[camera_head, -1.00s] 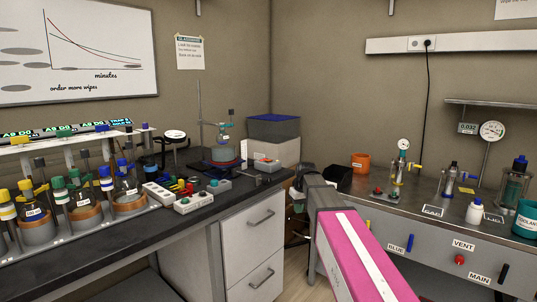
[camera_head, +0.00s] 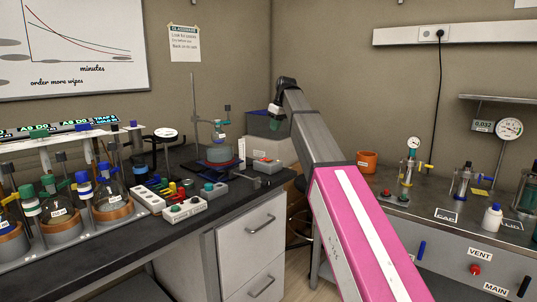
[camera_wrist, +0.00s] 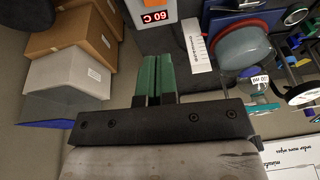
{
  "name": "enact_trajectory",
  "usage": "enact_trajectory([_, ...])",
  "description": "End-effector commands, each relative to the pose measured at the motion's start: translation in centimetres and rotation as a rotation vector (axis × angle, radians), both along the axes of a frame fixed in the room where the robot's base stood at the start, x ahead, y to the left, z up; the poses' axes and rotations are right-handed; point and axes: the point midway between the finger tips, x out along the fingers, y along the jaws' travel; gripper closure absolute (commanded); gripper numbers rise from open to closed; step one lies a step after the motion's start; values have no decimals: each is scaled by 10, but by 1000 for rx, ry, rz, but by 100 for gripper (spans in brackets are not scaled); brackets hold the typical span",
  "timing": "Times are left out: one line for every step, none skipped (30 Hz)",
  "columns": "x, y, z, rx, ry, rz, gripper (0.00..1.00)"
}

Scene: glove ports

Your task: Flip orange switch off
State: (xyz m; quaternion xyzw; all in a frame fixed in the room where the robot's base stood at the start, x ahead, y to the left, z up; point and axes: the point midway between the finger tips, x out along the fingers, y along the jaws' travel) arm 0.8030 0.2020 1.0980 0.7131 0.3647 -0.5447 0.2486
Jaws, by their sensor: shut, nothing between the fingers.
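I cannot make out a switch that is clearly orange in either view. Small red, yellow and green parts (camera_head: 178,190) lie on the left bench, too small to tell apart. My gripper (camera_head: 275,122) is raised at the back, in front of the blue-topped box, away from the bench's small parts. In the wrist view its green fingers (camera_wrist: 152,77) are together with nothing between them. On the right bench front are a blue lever (camera_head: 421,250), a red VENT knob (camera_head: 474,269) and a black MAIN lever (camera_head: 524,286).
White button boxes (camera_head: 186,209) and a bottle rack stand on the left bench. A hotplate flask (camera_head: 219,152) stands behind; it also shows in the wrist view (camera_wrist: 245,47). A red-display box (camera_wrist: 157,16) and cardboard boxes (camera_wrist: 78,32) are near. An orange pot (camera_head: 367,160) stands right.

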Motion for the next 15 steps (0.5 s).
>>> enact_trajectory([1, 1, 3, 1, -1, 5, 100])
enact_trajectory([1, 2, 4, 0, -2, 7, 100])
enact_trajectory([0, 2, 5, 1, -1, 8, 100])
enact_trajectory([0, 2, 5, 1, -1, 9, 100])
enact_trajectory([0, 2, 5, 1, -1, 9, 100])
enact_trajectory([0, 2, 5, 1, -1, 9, 100])
enact_trajectory([0, 2, 5, 1, -1, 9, 100])
enact_trajectory([0, 2, 5, 1, -1, 8, 100])
enact_trajectory([0, 2, 5, 1, -1, 8, 100])
enact_trajectory([0, 2, 5, 1, -1, 8, 100])
enact_trajectory([0, 2, 5, 0, -2, 8, 100])
enact_trajectory([0, 2, 4, 0, -2, 8, 100])
enact_trajectory([0, 2, 4, 0, -2, 8, 100])
enact_trajectory([0, 2, 3, 0, -2, 8, 100])
enact_trajectory([1, 3, 1, 0, -2, 8, 100])
